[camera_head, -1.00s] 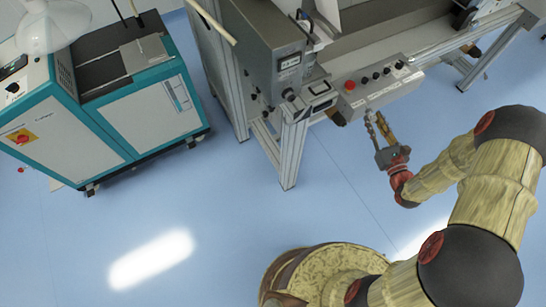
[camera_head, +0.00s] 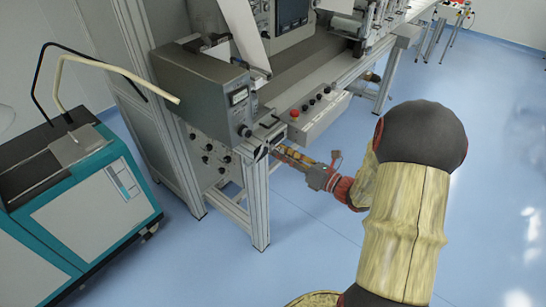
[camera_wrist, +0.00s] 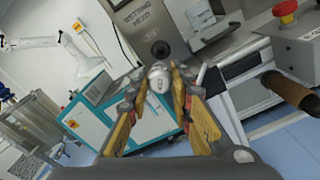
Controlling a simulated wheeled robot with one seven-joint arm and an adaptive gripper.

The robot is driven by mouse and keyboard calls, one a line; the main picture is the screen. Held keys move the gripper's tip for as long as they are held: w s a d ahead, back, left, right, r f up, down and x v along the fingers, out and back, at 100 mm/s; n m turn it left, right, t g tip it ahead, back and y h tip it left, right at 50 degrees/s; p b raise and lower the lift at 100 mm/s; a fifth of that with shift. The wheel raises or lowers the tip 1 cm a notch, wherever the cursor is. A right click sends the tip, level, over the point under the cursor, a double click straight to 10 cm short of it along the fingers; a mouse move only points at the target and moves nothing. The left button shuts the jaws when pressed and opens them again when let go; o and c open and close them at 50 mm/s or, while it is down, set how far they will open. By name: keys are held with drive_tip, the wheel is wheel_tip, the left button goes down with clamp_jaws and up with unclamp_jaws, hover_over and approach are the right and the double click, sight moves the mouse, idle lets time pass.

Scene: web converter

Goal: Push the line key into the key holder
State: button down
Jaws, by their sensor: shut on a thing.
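My gripper (camera_head: 274,150) is at the front of the grey machine, just below and in front of its control boxes. In the wrist view my gripper (camera_wrist: 160,80) has its yellow-padded fingers shut around a small silvery round piece, which I take to be the line key (camera_wrist: 158,78). Its round end faces away from my wrist. The grey head box (camera_wrist: 140,28) with a dark round knob (camera_wrist: 161,48) lies just beyond it. I cannot clearly make out the key holder. In the head view the held piece is too small to tell.
The control box with a red button (camera_head: 294,112) sits right of my gripper; the button (camera_wrist: 286,8) also shows in the wrist view. A brown cylinder (camera_wrist: 288,92) juts out at right. A frame leg (camera_head: 257,205) stands close by. A teal-and-white cabinet (camera_head: 85,225) is at left.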

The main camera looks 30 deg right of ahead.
sight(271, 146)
drive_tip(key=shift+d+r+p, duration=0.15)
drive_tip(key=shift+p, duration=0.35)
drive_tip(key=shift+x, duration=2.7)
drive_tip(key=shift+p, duration=0.75)
drive_tip(key=shift+x, duration=2.2)
idle(0.8)
drive_tip(key=c, duration=1.5)
unclamp_jaws()
